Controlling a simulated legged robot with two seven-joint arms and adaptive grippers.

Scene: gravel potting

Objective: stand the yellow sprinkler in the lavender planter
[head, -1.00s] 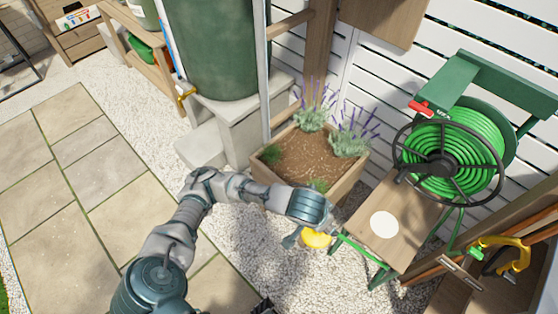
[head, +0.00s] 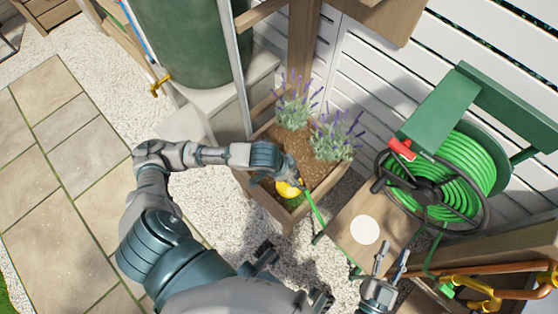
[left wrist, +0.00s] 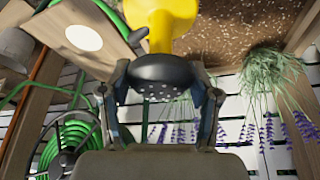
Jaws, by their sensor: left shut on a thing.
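The yellow sprinkler (head: 289,188) is held by my left gripper (head: 284,174) over the near end of the planter. In the left wrist view, its yellow body (left wrist: 163,14) and its dark, perforated round head (left wrist: 163,78) lie between the fingers of my left gripper (left wrist: 162,88). Its lower end and any contact with the soil are hidden. The wooden planter (head: 296,218) holds brown soil and lavender plants (head: 333,140) at its far and right sides. My right gripper (head: 391,260) is open and empty at the lower right, near the wooden board.
A green hose reel (head: 440,180) stands right of the planter. A wooden board with a white disc (head: 365,229) lies between them. A thin green hose-like line runs from near the sprinkler toward the board. A green barrel (head: 182,45) stands behind left. Pale gravel surrounds the planter.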

